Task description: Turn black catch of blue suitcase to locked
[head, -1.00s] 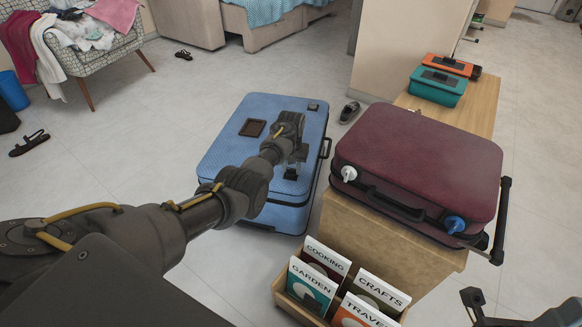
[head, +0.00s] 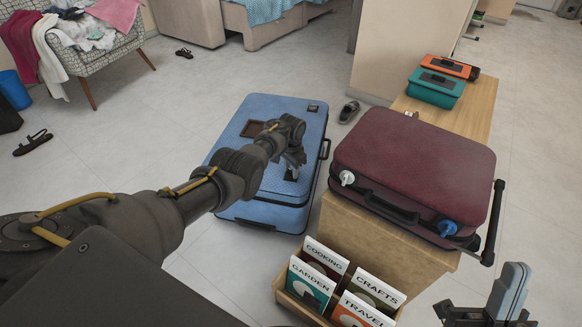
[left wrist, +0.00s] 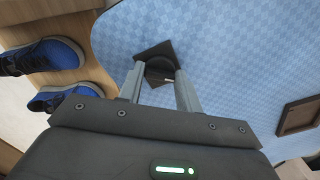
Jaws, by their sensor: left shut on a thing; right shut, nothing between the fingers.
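The blue suitcase (head: 290,115) lies flat on the floor in the head view. Its textured blue lid also fills much of the left wrist view (left wrist: 230,50). The black catch (left wrist: 152,52) shows there as a dark square plate with a round knob and a small pale mark. My left gripper (left wrist: 160,74) is shut on the catch's knob, a finger on each side. In the head view my left gripper (head: 292,172) is down at the lid and mostly hides the catch. My right gripper (head: 508,312) is shut and empty at the bottom right, away from the suitcase.
A burgundy suitcase (head: 415,160) lies on a wooden bench (head: 345,225) just right of the blue one. A book box (head: 283,300) stands in front. A brown frame (left wrist: 298,115) is on the blue lid. Blue shoes (left wrist: 52,55) lie at left.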

